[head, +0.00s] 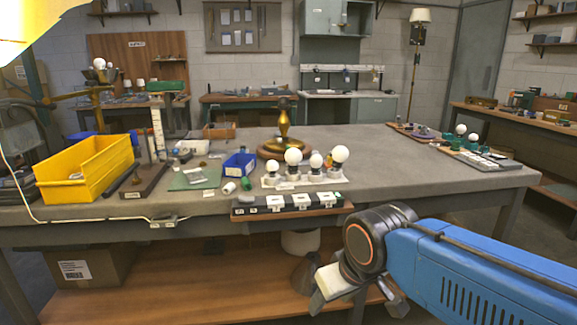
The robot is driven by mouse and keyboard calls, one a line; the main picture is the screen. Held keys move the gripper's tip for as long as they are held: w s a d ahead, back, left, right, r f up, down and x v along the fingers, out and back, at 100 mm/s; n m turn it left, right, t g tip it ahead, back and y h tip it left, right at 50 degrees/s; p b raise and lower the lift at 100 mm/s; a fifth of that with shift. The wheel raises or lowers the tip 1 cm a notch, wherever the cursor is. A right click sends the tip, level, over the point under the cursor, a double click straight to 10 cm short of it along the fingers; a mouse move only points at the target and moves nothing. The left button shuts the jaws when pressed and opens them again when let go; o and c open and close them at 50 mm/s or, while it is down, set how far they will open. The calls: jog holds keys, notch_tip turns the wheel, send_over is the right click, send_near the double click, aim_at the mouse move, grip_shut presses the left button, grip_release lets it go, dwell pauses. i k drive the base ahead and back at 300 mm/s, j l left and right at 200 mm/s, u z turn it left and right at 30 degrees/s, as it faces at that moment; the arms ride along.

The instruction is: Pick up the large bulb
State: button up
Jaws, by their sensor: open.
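Several round white bulbs stand in a row on a pale holder near the front edge of the grey worktable (420,170). The rightmost bulb (340,154) and the second from the left (293,157) look largest; I cannot tell for sure which is bigger. The second from the right (316,160) and the leftmost bulb (272,167) look smaller. My gripper (350,297) is open and empty. It hangs in front of the table, below the level of its top and below the bulbs in the picture, apart from them. Part of its fingers is hidden by the wrist.
A dark switch strip (288,204) lies along the table edge before the bulbs. A brass lamp base (284,130) stands behind them. A blue bin (239,165) and a yellow bin (86,170) stand left. The tabletop right of the bulbs is largely clear.

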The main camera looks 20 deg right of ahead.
aim_at(293, 156)
jog(key=i+j+z, duration=0.45)
jog(key=j+z, duration=0.25)
jog(key=i+j+z, duration=0.15)
jog(key=z, duration=0.2)
jog(key=j, duration=0.1)
